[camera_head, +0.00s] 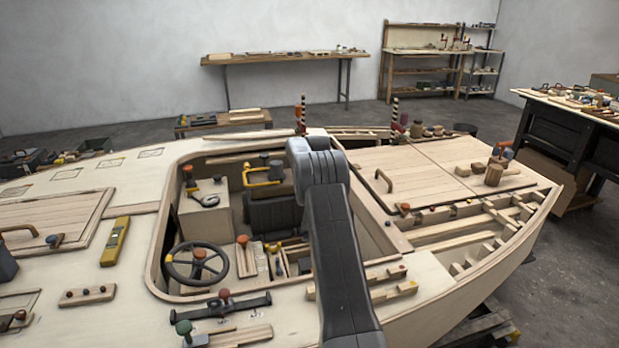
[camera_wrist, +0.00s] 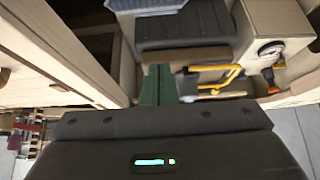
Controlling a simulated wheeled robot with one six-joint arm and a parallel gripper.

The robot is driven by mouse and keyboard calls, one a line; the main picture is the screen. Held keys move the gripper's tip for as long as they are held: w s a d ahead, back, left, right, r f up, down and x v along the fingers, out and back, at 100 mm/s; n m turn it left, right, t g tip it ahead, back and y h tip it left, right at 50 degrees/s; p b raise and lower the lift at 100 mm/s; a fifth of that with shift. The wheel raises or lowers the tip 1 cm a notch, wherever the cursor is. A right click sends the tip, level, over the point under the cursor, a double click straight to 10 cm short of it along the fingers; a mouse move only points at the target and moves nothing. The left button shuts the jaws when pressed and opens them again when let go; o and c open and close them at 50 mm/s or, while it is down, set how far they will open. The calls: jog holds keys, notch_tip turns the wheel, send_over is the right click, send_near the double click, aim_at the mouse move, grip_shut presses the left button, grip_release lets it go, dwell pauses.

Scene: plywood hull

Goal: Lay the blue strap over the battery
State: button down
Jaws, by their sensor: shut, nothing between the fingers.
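My gripper shows in the wrist view as two dark green fingers (camera_wrist: 158,84), close together and with nothing seen between them. In the head view my own arm hides it. A dark grey block (camera_head: 272,214) stands in the cockpit well, left of my arm. It also shows beyond the fingers in the wrist view (camera_wrist: 185,27). It may be the battery or a seat; I cannot tell which.
A yellow-handled tool (camera_head: 262,178) lies by the block. A steering wheel (camera_head: 197,263) and a pale console (camera_head: 205,205) stand left in the well. The well's wooden rim surrounds this space. A yellow level (camera_head: 115,242) lies on the left deck.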

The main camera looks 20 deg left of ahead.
jog(key=shift+s+d+f+p, duration=0.15)
jog(key=shift+f+p, duration=0.3)
jog(key=shift+f, duration=1.05)
jog(key=shift+s+d+f+p, duration=0.1)
jog(key=shift+f+p, duration=0.35)
jog(key=shift+f, duration=1)
jog(key=shift+f+b, duration=0.1)
jog(key=shift+b, duration=0.2)
